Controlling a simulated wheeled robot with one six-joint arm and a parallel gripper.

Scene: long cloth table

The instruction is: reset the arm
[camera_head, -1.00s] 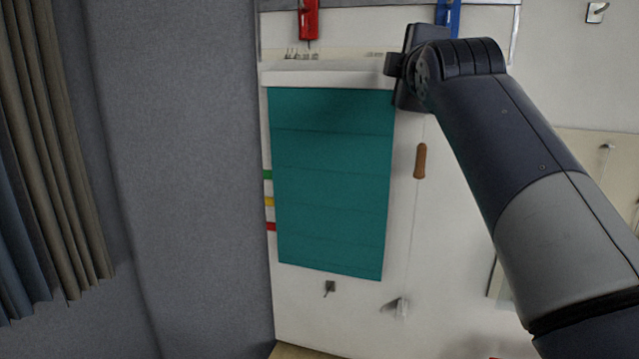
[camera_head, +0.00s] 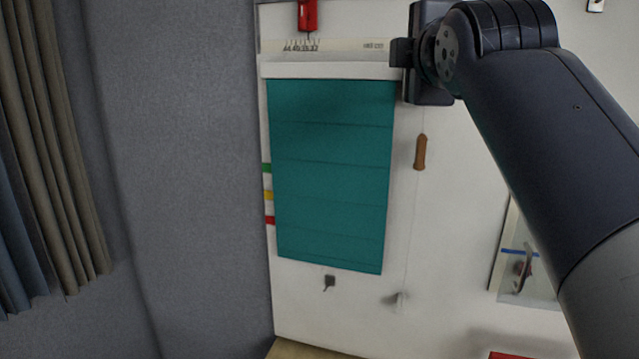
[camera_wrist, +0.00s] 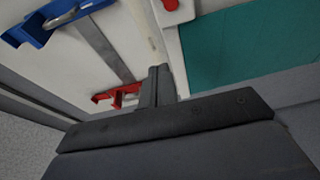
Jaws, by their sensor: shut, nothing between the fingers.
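My gripper shows in the wrist view (camera_wrist: 158,86), with its dark fingers together and nothing between them. In the head view my dark arm reaches up from the lower right, and its wrist end is at the upper middle, beside the top right corner of the teal blind. The fingertips are hard to make out in the head view. The gripper is raised in front of the white wall panel, apart from anything it could hold.
A teal blind (camera_head: 330,180) hangs on the white panel (camera_head: 450,240), with a brown cord handle (camera_head: 420,152) to its right. A red holder (camera_head: 307,14) is above it. A grey wall (camera_head: 180,180) and curtains (camera_head: 65,150) fill the left. A blue holder (camera_wrist: 40,24) shows in the wrist view.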

